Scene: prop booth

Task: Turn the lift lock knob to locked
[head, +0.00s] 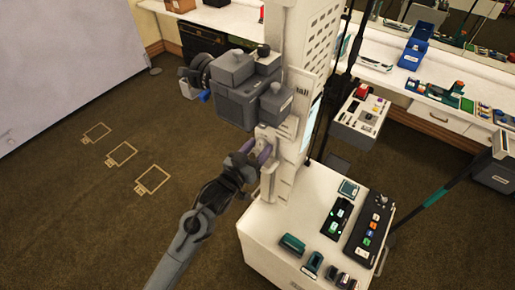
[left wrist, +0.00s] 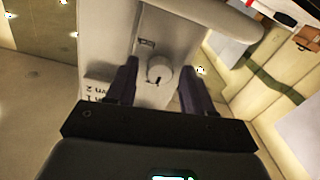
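The lift lock knob (left wrist: 158,70) is a round, pale knob with a dark mark near its lower edge. It sits on a light grey panel (left wrist: 150,22) in the left wrist view. My left gripper (left wrist: 160,88) is open, with one dark finger on each side of the knob and visible gaps between. I cannot tell how deep the fingers reach around it. In the head view my left gripper (head: 258,152) is at the side of the white column (head: 284,185), where its fingers largely hide the knob. My right gripper is in neither view.
Grey box-like units (head: 245,95) hang on the column just above my gripper. A white cart top (head: 268,228) with several devices stands below right. A counter (head: 335,40) runs along the back. The brown floor (head: 85,210) at left is open, with marked outlines.

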